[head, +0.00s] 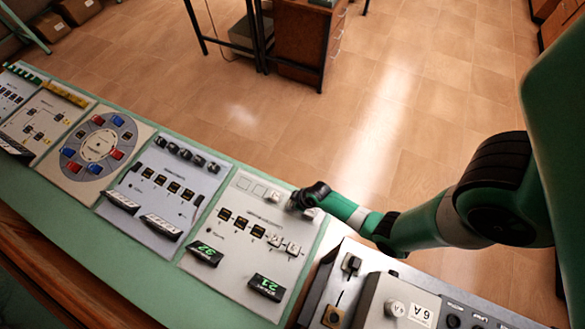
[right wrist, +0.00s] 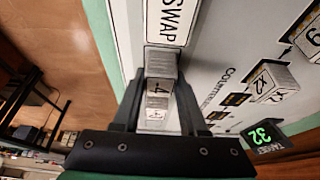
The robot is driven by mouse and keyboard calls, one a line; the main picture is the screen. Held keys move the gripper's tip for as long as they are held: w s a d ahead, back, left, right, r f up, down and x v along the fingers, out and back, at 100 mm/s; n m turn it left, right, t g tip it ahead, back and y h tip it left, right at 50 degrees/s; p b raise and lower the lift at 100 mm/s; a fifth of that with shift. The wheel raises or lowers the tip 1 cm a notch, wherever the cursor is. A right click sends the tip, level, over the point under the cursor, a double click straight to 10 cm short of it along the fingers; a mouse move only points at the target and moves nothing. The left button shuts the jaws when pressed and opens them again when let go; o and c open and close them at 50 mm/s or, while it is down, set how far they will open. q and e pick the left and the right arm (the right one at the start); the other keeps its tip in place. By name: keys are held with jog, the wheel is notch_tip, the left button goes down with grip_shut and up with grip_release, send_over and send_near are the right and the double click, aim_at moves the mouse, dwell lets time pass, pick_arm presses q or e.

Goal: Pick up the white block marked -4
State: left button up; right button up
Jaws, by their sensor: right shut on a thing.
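The white block marked -4 (right wrist: 158,88) is between the fingers of my right gripper (right wrist: 153,100) in the right wrist view. The gripper is shut on it, with one dark finger along each side. In the head view my right gripper (head: 308,195) is at the top right of the light grey counter panel (head: 225,270), and it largely hides the block there. I cannot tell whether the block still touches the panel. My left gripper is not in view.
A block marked SWAP (right wrist: 170,20) is just beyond my fingertips. Other marked blocks (head: 293,248) stand on the panel, above green number displays (head: 267,287). Neighbouring panels with knobs (head: 394,308) flank it.

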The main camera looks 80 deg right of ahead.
aim_at(290, 202)
grip_shut()
jog(key=shift+r, duration=0.2)
jog(key=p+v, duration=0.1)
jog(key=v, duration=0.1)
jog(key=p+v, duration=0.1)
jog(key=shift+w+r, duration=0.25)
jog(key=shift+r, duration=0.3)
jog(key=s+a+r+p, duration=0.3)
jog(key=s+r+p, duration=0.4)
jog(key=s, duration=0.6)
jog(key=shift+r, duration=0.85)
